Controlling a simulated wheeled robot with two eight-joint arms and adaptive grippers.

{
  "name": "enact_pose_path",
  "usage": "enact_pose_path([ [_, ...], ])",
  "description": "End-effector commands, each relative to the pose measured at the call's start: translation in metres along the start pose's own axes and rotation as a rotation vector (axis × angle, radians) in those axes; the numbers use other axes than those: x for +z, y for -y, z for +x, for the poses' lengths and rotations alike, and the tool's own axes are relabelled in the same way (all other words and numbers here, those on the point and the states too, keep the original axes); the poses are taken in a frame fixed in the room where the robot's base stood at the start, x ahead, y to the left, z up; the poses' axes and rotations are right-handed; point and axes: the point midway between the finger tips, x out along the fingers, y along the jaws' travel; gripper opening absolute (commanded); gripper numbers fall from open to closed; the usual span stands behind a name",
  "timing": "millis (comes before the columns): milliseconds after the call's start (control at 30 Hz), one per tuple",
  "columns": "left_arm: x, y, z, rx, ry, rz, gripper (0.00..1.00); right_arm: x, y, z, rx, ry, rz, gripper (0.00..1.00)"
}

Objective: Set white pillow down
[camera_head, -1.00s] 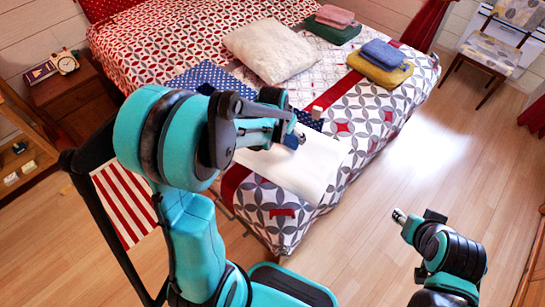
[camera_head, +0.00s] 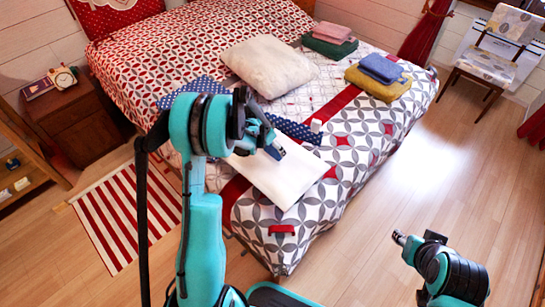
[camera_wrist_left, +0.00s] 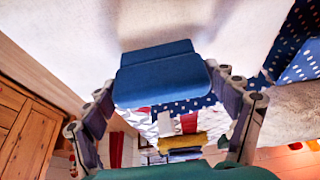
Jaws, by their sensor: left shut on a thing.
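The white pillow (camera_head: 283,180) is a flat, pale slab over the near part of the bed, by the dark red stripe. A blue tab (camera_wrist_left: 157,72) stands out from its white surface, which fills the top of the left wrist view (camera_wrist_left: 90,30). My left gripper (camera_head: 272,149) is shut on this blue tab, with a finger at each side of it in the wrist view. I cannot tell whether the pillow touches the bed. My right gripper (camera_head: 400,238) is over the floor at the right, away from the pillow; its fingers are too small to read.
The patterned bed (camera_head: 350,140) holds a fluffy cream pillow (camera_head: 268,66), blue dotted cloth (camera_head: 298,130), green and pink folded cloths (camera_head: 330,40), and yellow and blue ones (camera_head: 380,80). A nightstand (camera_head: 85,115) and striped rug (camera_head: 125,215) lie left.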

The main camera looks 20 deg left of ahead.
Motion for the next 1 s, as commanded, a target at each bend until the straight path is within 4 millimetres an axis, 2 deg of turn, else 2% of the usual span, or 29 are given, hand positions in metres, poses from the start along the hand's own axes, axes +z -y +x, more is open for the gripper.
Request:
enact_pose_path([
  [267, 0.014, 0.0, 0.035, 0.0, 0.0, 0.0, 0.25, 0.009, 0.0, 0.013, 0.0, 0.0, 0.0, 0.4],
  [667, 0.016, 0.0, 0.039, 0.0, 0.0, -0.001, 0.25, 0.011, 0.0, 0.016, 0.0, 0.0, 0.0, 0.4],
  [700, 0.016, 0.0, 0.038, 0.0, 0.0, -0.001, 0.96, 0.011, 0.0, 0.015, 0.0, 0.0, 0.0, 0.4],
  [733, 0.016, 0.0, 0.038, 0.0, 0.0, -0.001, 1.0, 0.011, 0.0, 0.015, 0.0, 0.0, 0.0, 0.4],
  [1000, 0.016, 0.0, 0.037, 0.0, 0.0, -0.001, 1.0, 0.011, 0.0, 0.015, 0.0, 0.0, 0.0, 0.4],
])
